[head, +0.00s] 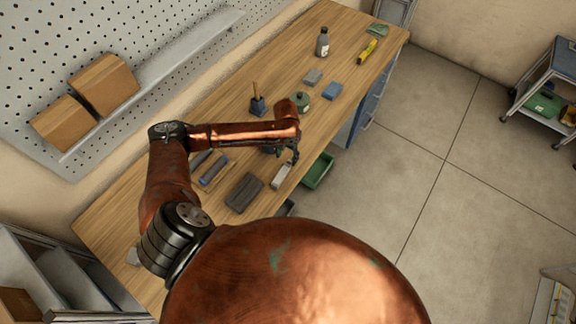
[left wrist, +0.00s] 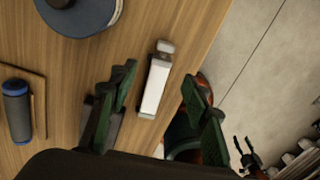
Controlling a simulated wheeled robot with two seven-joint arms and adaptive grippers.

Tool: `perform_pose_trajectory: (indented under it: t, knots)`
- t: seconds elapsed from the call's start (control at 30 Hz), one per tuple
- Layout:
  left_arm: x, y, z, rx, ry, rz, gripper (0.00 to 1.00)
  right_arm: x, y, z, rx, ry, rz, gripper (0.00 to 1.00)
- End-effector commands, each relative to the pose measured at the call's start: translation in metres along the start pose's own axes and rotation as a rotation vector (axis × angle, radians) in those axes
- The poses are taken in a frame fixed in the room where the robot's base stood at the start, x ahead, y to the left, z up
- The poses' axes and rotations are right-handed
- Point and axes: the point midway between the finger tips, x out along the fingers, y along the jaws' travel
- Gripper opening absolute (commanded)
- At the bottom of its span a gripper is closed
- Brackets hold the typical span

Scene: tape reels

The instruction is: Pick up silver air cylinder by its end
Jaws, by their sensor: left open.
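The silver air cylinder (left wrist: 155,88) lies on the wooden bench near its front edge, with its narrower end pointing up in the left wrist view. In the head view it is a small pale bar (head: 282,176) just below my left gripper (head: 293,157). In the left wrist view my left gripper (left wrist: 158,76) is open, its green fingers apart on either side of the cylinder, with nothing held. The height of the fingers above it is hard to judge. A dark forked shape (left wrist: 244,152), possibly my right gripper, shows at the lower right beyond the bench; its jaws are unclear.
A dark grey block (head: 244,193) lies left of the cylinder. Dark rollers (head: 213,170) lie farther left; one with blue ends shows in the wrist view (left wrist: 17,112). A dark blue round thing (left wrist: 82,14) stands nearby. A green bin (head: 318,171) sits beyond the bench edge.

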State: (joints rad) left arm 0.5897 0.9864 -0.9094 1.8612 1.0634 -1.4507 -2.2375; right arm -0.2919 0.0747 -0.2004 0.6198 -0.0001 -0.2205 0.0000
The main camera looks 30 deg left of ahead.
Motion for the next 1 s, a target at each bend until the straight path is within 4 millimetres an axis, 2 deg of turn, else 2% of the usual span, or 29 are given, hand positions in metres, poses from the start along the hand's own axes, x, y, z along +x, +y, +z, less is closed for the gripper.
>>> perform_pose_trajectory:
  t: [0.1, 0.23, 0.37, 0.6, 0.87, 1.0]
  knots:
    - [0.013, 0.000, -0.001, -0.003, 0.003, -0.001, 0.43, -0.004, -0.002, 0.016, 0.004, -0.019, -0.001, 0.49]
    - [0.026, 0.000, -0.001, -0.003, 0.003, 0.000, 0.43, -0.007, -0.001, 0.022, 0.005, -0.027, -0.001, 0.49]
    - [0.043, -0.002, 0.003, -0.004, 0.004, -0.001, 0.43, -0.014, 0.002, 0.018, 0.004, -0.023, 0.002, 0.49]
    - [0.071, -0.003, 0.005, 0.000, 0.001, 0.001, 0.43, -0.019, 0.007, 0.000, -0.001, 0.001, 0.006, 0.49]
    - [0.073, -0.003, 0.005, 0.001, 0.000, 0.001, 0.43, -0.018, 0.007, 0.001, -0.001, -0.001, 0.007, 0.49]
    - [0.073, -0.003, 0.005, 0.001, 0.000, 0.001, 0.34, -0.018, 0.007, 0.006, 0.000, -0.007, 0.007, 0.49]
